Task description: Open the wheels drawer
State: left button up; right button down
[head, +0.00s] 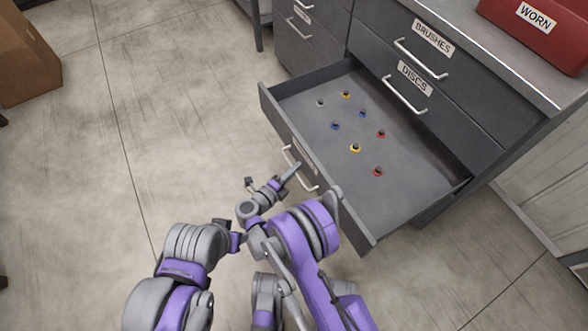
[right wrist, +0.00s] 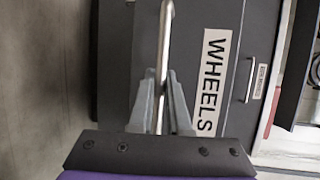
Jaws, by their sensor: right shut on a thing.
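The wheels drawer (head: 268,103) stands pulled well out from the grey cabinet in the head view. Several small wheels with coloured rims lie spread on its floor. Its front carries a metal bar handle (head: 299,170). In the right wrist view the handle (right wrist: 166,45) runs between the fingers, beside the white WHEELS label (right wrist: 213,75). My right gripper (head: 289,173) is at the drawer front in the head view. It also shows in the right wrist view (right wrist: 162,100), shut on the handle. I cannot make out my left gripper.
Above the open drawer are the shut discs drawer (head: 445,117) and brushes drawer (head: 465,72). A red WORN bin (head: 545,45) sits on the cabinet top. A cardboard box (head: 25,55) stands at the far left. The floor left of the drawer is clear.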

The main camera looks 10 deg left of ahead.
dwell(0.3)
jog(key=c, duration=1.2)
grip_release()
jog(key=shift+o, duration=0.2)
pick_arm(q)
jog(key=shift+s, duration=0.1)
